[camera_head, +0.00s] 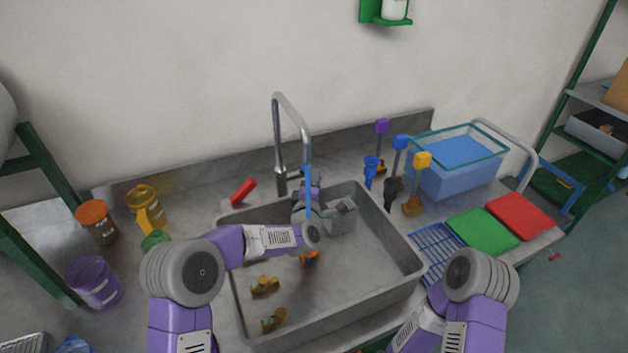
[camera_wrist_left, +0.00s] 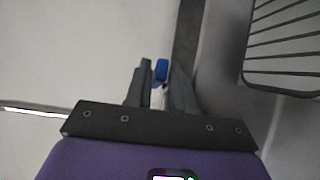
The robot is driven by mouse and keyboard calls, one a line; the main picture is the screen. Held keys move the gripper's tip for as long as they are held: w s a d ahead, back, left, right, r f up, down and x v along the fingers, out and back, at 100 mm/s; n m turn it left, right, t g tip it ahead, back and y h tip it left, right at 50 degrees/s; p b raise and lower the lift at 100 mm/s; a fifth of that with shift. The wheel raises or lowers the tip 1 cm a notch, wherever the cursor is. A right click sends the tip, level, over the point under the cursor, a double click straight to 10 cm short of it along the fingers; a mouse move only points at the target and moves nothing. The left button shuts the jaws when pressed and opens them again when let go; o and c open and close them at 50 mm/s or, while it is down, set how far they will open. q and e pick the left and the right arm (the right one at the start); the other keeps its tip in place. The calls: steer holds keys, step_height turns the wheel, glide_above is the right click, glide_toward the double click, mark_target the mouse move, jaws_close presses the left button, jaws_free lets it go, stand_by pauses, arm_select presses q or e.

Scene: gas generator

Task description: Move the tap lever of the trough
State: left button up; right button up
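The tap (camera_head: 279,150) is a tall, curved metal spout at the back edge of the grey trough (camera_head: 405,262), with a blue length (camera_head: 307,185) hanging from its end. A short lever-like part shows near the tap's base, partly hidden. My left gripper (camera_head: 316,190) is behind the spout end, over the trough's back edge, small and partly covered. In the left wrist view, its two fingers (camera_wrist_left: 160,80) stand close together with a small blue piece (camera_wrist_left: 161,69) between their tips. Whether they touch it is unclear. My right arm enters at lower right; its gripper is out of view.
A metal basket (camera_head: 341,216) hangs inside the trough's back; orange and yellow pieces (camera_head: 265,286) lie in the trough. Coloured brushes (camera_head: 400,160) and a blue tub (camera_head: 455,170) stand at right. A red-handled item (camera_head: 243,192) and cups (camera_head: 97,222) are at left.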

arm_select(q)
steer(key=s+a, duration=0.1)
steer(key=s, duration=0.6)
steer(key=shift+s+p, duration=0.15)
steer(key=shift+p, duration=0.2)
